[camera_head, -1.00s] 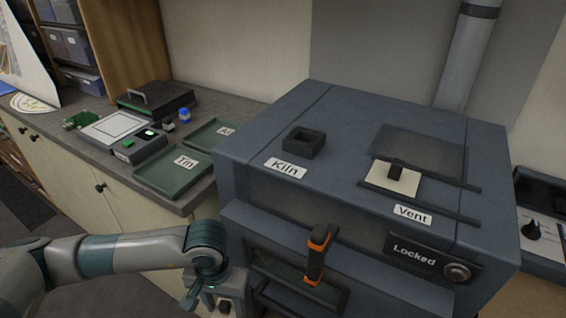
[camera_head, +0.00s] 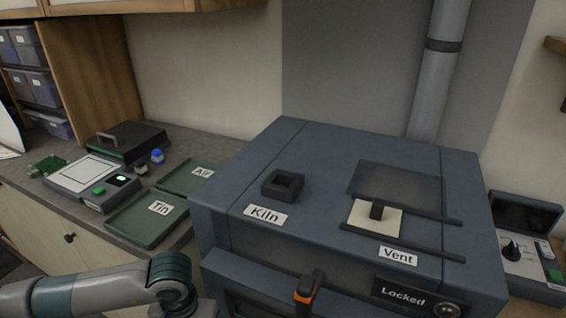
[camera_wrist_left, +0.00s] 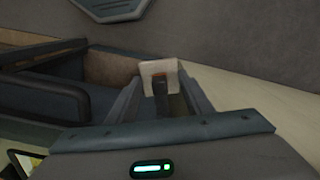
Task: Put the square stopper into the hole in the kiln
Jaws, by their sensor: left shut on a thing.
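The kiln (camera_head: 255,160) is a large blue-grey box filling the middle and right of the head view. A raised dark square collar (camera_head: 283,186) around a hole stands on its top, behind the "Kiln" label. In the left wrist view, my left gripper (camera_wrist_left: 162,90) is shut on a small piece, seemingly the square stopper (camera_wrist_left: 152,68), with a pale square face and a dark stem between the fingers. In the head view only my left arm shows, at lower left; its gripper is below the frame. My right gripper is not in view.
A pale vent plate (camera_head: 388,222) with a dark knob sits between rails on the kiln top. An orange-black handle (camera_head: 308,290) and a "Locked" panel (camera_head: 405,295) are on the front. Green trays (camera_head: 148,222) lie on the left counter. A pipe (camera_head: 437,80) rises behind.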

